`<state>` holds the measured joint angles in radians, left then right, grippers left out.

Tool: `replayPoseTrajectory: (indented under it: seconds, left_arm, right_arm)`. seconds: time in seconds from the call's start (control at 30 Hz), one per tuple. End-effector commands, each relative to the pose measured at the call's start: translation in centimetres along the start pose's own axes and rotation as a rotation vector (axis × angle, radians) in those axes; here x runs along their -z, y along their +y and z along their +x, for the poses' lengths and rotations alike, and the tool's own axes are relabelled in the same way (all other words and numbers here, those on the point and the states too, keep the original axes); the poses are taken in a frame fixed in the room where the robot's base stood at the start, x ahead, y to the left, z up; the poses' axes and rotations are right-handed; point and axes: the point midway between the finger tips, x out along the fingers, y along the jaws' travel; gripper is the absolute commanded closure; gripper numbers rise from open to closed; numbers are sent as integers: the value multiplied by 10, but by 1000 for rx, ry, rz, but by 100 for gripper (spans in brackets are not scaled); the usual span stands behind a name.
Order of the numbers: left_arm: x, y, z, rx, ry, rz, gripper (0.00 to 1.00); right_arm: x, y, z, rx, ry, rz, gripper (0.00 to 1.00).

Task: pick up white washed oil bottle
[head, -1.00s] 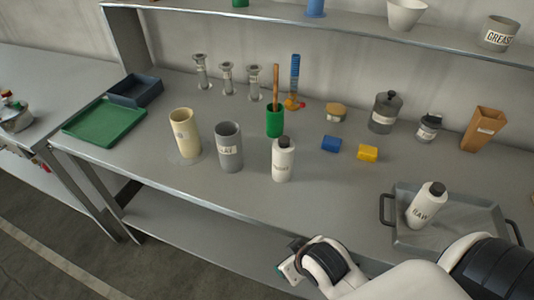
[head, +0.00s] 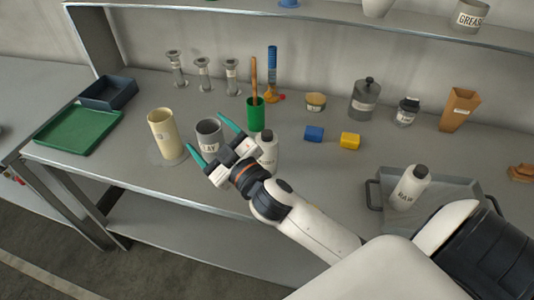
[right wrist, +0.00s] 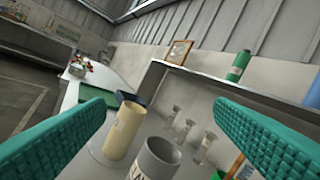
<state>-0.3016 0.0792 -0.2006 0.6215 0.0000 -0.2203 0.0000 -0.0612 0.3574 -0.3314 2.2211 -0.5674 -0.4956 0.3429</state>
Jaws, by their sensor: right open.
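A white bottle with a dark cap (head: 268,157) stands upright on the bench; my right gripper partly hides it and its label is not readable now. My right gripper (head: 212,139) is open and empty, with teal fingers pointing to the back left, in front of the grey cup and to the left of the bottle. Both fingers also show in the right wrist view (right wrist: 161,108), spread wide. The bottle is not clearly seen there. A second white bottle labelled RAW (head: 408,188) leans in the grey tray. My left gripper is out of view.
A cream cylinder (head: 165,135) and a grey cup (head: 208,132) stand close to the gripper. A green cup (head: 256,116) stands behind the bottle. Blue (head: 314,133) and yellow (head: 350,141) blocks lie to the right. The grey tray (head: 455,192) is at right.

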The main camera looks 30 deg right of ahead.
Motion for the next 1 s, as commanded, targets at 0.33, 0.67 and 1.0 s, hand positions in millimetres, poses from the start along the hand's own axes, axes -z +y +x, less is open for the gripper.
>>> replayPoseTrajectory:
  seconds: [0.33, 0.67, 1.0]
  left_arm:
    - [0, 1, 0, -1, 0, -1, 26]
    - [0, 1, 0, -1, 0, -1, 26]
    - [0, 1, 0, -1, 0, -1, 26]
  right_arm:
    - [-130, 65, 16, -444, -836, -508, 23]
    - [-37, 68, 6, -1248, -852, -1136, 23]
    - [56, -106, 3, -1842, -28, -1451, 23]
